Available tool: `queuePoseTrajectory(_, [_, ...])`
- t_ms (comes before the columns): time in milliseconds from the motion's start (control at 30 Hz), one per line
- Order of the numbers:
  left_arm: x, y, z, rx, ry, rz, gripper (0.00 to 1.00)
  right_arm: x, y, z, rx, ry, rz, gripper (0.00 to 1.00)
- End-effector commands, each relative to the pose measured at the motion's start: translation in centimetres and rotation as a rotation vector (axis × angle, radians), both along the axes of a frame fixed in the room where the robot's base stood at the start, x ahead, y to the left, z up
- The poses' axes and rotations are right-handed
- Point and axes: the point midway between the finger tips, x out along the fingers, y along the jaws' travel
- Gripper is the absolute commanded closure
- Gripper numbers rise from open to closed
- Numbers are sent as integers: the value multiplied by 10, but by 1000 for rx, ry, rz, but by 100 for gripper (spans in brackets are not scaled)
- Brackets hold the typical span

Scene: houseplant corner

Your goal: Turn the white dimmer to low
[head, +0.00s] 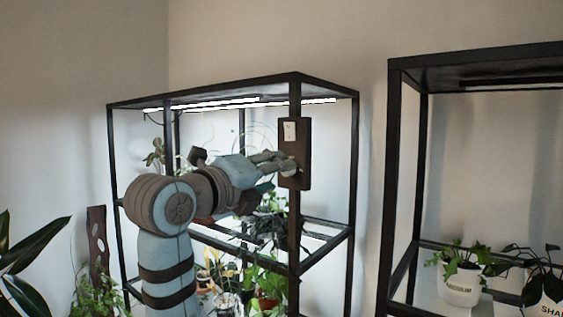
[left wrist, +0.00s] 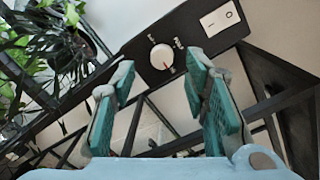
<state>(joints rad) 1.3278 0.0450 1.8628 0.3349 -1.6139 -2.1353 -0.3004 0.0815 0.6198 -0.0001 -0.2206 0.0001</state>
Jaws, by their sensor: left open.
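The white dimmer (left wrist: 160,55) is a round knob on a black control box (left wrist: 207,37). In the left wrist view it sits just beyond my left gripper (left wrist: 157,76), between the directions of its two fingertips. A small mark on the knob points to the lower right; the small print beside it is too small to read surely. In the head view the box (head: 303,152) is fixed to the shelf's front post, and my open left gripper (head: 283,163) reaches its lower part, partly covering the knob. I cannot tell whether the fingers touch it. My right gripper is not in view.
A white rocker switch (left wrist: 219,20) is on the same box, beyond the knob. A black shelf frame (head: 327,89) with lit strips and several plants stands behind my arm. A second black shelf (head: 394,180) with potted plants is at the right.

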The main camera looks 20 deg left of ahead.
Motion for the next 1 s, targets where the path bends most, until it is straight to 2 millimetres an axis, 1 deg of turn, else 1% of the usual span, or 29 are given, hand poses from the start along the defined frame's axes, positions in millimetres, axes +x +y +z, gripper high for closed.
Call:
queuePoseTrajectory(33, [10,-3,4,0,3,-1,59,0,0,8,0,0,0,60])
queuePoseTrajectory(100, [21,-6,3,-1,4,0,59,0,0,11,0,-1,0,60])
queuePoseTrajectory(200, [30,-8,2,-1,1,1,59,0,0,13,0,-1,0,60])
queuePoseTrajectory(300, [33,-9,1,0,0,1,59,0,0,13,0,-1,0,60])
queuePoseTrajectory(500, [33,-9,0,-1,1,1,59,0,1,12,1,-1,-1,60])
queuePoseTrajectory(567, [33,-9,0,-1,1,1,68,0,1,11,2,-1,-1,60])
queuePoseTrajectory(700, [33,-9,0,-1,1,1,91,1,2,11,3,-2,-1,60])
queuePoseTrajectory(767, [33,-9,0,-1,1,1,100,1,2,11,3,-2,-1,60])
queuePoseTrajectory(1000, [33,-9,-1,-8,4,1,100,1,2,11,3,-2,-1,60])
